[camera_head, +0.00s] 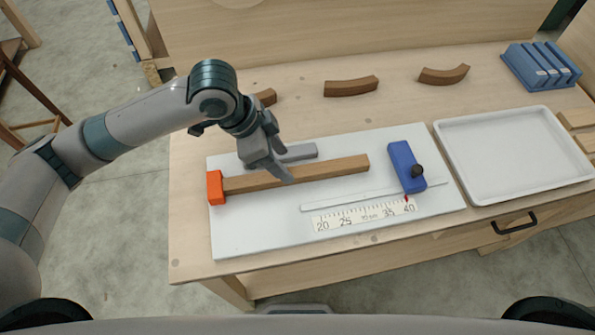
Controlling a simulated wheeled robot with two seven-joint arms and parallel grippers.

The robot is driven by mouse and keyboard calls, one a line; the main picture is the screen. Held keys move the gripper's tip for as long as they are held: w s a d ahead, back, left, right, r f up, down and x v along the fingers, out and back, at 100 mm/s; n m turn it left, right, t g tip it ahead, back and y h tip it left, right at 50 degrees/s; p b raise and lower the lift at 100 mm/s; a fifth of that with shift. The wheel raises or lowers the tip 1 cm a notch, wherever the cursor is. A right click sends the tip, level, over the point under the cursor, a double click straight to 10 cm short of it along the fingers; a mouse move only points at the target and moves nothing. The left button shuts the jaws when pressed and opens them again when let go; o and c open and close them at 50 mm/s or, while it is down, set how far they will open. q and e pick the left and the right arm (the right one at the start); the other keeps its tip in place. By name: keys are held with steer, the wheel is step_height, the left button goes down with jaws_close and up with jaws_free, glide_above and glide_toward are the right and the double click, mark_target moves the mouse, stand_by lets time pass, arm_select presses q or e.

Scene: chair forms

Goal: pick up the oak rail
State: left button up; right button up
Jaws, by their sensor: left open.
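The oak rail (335,169) is a straight brown bar lying on a white board (240,235) on the workbench. Its left end meets an orange block (215,187). My left gripper (271,171) is open, pointing down over the left half of the rail. One finger reaches down across the rail and hides a small part of it. I cannot tell whether the fingers touch the rail. My right gripper is out of view.
A blue stop with a dark knob (405,166) stands on the board's right side, near a printed scale (365,215). Curved brown pieces (351,87) lie behind the board. An empty white tray (510,155) is at right.

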mark_target(296, 171)
arm_select(q)
steer(key=shift+d+f+p, duration=0.45)
steer(key=shift+f+p, duration=0.05)
steer(key=x, duration=0.1)
steer(key=p+x, duration=0.1)
steer(key=x, duration=0.1)
steer(key=shift+d+r, duration=0.1)
steer(key=shift+d, duration=0.15)
steer(key=shift+d+f, duration=0.1)
steer(key=shift+f, duration=0.35)
jaws_close()
steer(key=shift+r, duration=0.1)
